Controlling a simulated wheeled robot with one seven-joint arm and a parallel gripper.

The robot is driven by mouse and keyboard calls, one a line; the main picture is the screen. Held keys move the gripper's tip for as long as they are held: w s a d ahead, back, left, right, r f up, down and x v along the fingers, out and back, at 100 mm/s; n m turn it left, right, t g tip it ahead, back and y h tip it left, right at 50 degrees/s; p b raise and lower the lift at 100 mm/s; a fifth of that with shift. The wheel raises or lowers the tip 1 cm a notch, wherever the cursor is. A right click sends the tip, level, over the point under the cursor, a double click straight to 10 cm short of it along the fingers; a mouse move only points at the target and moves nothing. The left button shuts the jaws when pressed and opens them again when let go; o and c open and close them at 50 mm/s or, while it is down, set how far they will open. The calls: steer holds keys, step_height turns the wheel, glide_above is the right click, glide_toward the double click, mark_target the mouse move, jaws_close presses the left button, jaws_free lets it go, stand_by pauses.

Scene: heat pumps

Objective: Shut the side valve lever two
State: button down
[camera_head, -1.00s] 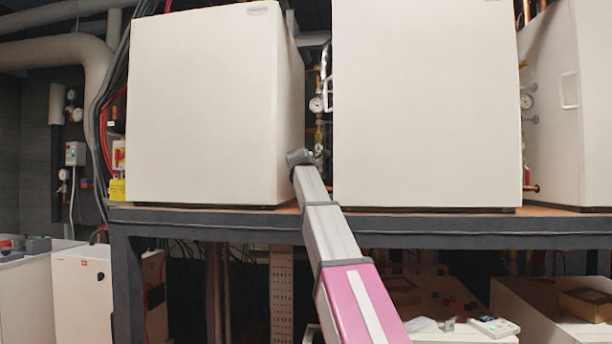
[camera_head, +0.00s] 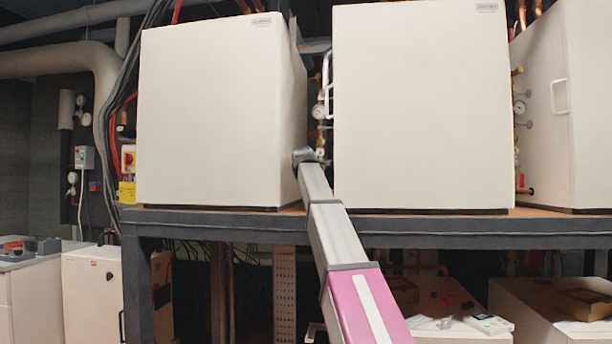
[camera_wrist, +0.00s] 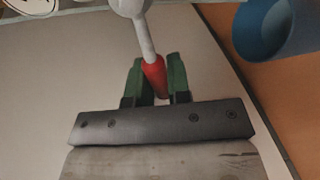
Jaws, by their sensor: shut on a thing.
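In the wrist view, a valve lever (camera_wrist: 153,75) with a grey-white shaft and a red tip runs down from a pale round part at the top edge. My gripper (camera_wrist: 160,80) has its two green fingers on either side of the red tip and is shut on it. In the head view, my arm reaches into the gap between the two white heat pump cabinets. My gripper's end (camera_head: 303,156) shows there at the gap, but the lever and fingers are too small or hidden to make out.
The left cabinet (camera_head: 215,120) and middle cabinet (camera_head: 420,110) stand close on both sides on a dark metal shelf (camera_head: 440,227). Gauges and copper pipes (camera_head: 319,110) fill the gap. A blue cylinder (camera_wrist: 275,28) is near the gripper, upper right in the wrist view.

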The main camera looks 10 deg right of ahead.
steer(key=shift+a+r+m+y, duration=0.1)
steer(key=shift+r+m+y, duration=0.2)
steer(key=shift+r+m, duration=0.6)
steer(key=shift+f+m, duration=0.1)
steer(key=shift+m, duration=0.2)
steer(key=c, duration=1.1)
jaws_free()
